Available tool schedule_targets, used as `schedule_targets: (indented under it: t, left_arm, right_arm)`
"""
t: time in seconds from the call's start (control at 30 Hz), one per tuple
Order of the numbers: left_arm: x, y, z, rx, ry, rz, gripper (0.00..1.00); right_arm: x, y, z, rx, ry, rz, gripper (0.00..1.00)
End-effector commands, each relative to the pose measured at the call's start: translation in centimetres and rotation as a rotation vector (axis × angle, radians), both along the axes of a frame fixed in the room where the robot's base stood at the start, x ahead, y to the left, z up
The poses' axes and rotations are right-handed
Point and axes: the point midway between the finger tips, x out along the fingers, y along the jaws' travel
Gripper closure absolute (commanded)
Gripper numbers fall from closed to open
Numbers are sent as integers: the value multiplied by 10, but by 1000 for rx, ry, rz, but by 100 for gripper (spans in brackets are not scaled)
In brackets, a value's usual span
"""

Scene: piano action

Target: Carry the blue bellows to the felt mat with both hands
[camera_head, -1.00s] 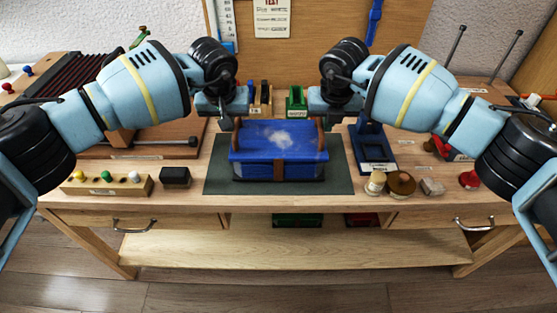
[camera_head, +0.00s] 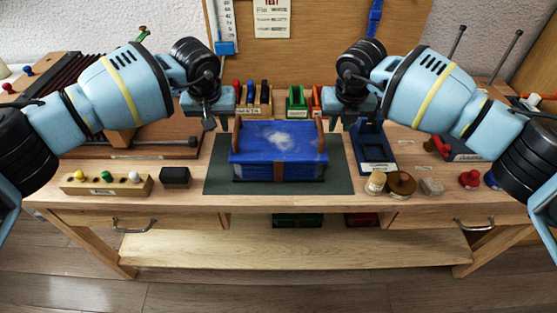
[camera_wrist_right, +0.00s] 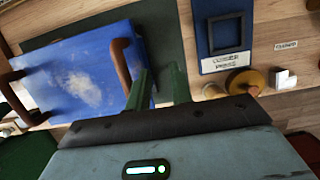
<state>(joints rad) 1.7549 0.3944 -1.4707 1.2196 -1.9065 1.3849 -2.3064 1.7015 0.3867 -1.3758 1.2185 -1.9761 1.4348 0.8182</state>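The blue bellows (camera_head: 278,150), with a pale worn patch on top and a brown strap in front, rests on the dark felt mat (camera_head: 215,180). Brown handles stand at its left (camera_head: 237,134) and right (camera_head: 319,133) ends. My left gripper (camera_head: 209,122) is empty, left of and apart from the left handle; its fingers look open. My right gripper (camera_head: 343,122) is open and empty, right of the right handle. In the right wrist view, the green fingers of my right gripper (camera_wrist_right: 163,85) are spread, with the bellows' near handle (camera_wrist_right: 122,65) outside them.
Round wooden pieces (camera_head: 401,184) and a red knob (camera_head: 470,179) lie farther right. A black block (camera_head: 175,177) and a wooden peg holder (camera_head: 107,184) are at the left. Small bins (camera_head: 297,100) line the back.

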Motion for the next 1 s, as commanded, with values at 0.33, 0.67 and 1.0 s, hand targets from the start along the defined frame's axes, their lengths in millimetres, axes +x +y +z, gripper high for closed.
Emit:
schedule_targets:
  t: [0.33,0.67,1.0]
  left_arm:
    - [0,1,0,1,0,1,78]
    - [-6,1,26,1,-3,1,78]
    - [-23,1,89,0,-3,1,78]
  right_arm:
    - [0,-1,0,-1,0,-1,78]
    - [0,-1,0,-1,0,-1,78]
    - [0,-1,0,-1,0,-1,78]
